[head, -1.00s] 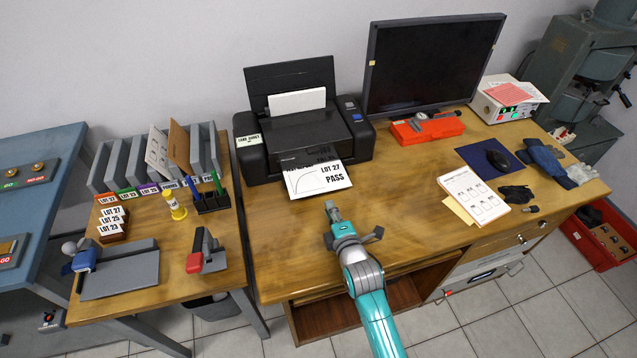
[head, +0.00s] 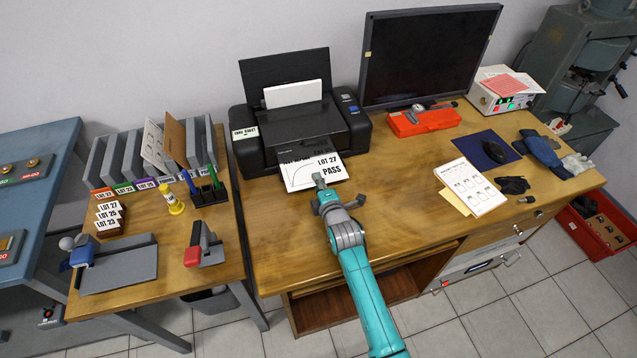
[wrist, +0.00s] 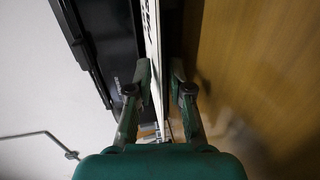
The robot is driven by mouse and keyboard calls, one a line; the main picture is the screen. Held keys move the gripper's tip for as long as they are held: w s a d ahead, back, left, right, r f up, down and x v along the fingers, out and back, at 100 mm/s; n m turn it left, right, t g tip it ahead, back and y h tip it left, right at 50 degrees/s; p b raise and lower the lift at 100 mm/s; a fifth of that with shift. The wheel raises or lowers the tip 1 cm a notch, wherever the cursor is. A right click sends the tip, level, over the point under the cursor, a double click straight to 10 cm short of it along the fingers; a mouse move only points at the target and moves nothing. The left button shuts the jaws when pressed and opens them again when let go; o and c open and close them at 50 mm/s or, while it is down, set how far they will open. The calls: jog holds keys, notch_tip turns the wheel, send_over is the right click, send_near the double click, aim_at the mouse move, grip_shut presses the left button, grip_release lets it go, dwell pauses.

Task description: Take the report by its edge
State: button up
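The report (head: 312,173) is a white sheet with a curve and "LOT 27 PASS" on it. It sticks out of the front of the black printer (head: 300,140). My gripper (head: 319,178) is at the report's front edge in the head view. In the wrist view my gripper (wrist: 162,78) is open, its two fingers apart. The report (wrist: 152,30) shows there as a narrow, almost edge-on strip in line with the gap between the fingers. I cannot tell whether either finger touches it.
The wooden desk (head: 400,215) is clear in front of the printer. A monitor (head: 425,60) and red case (head: 425,121) stand behind to the right. A side table (head: 190,275) with a file rack (head: 150,160) is at the left.

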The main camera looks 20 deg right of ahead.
jog(key=shift+w, duration=0.1)
jog(key=shift+c, duration=0.3)
grip_shut()
jog(key=shift+r, duration=1.2)
jog(key=r+v, duration=0.2)
jog(key=v, duration=1.2)
jog(key=shift+r, duration=0.15)
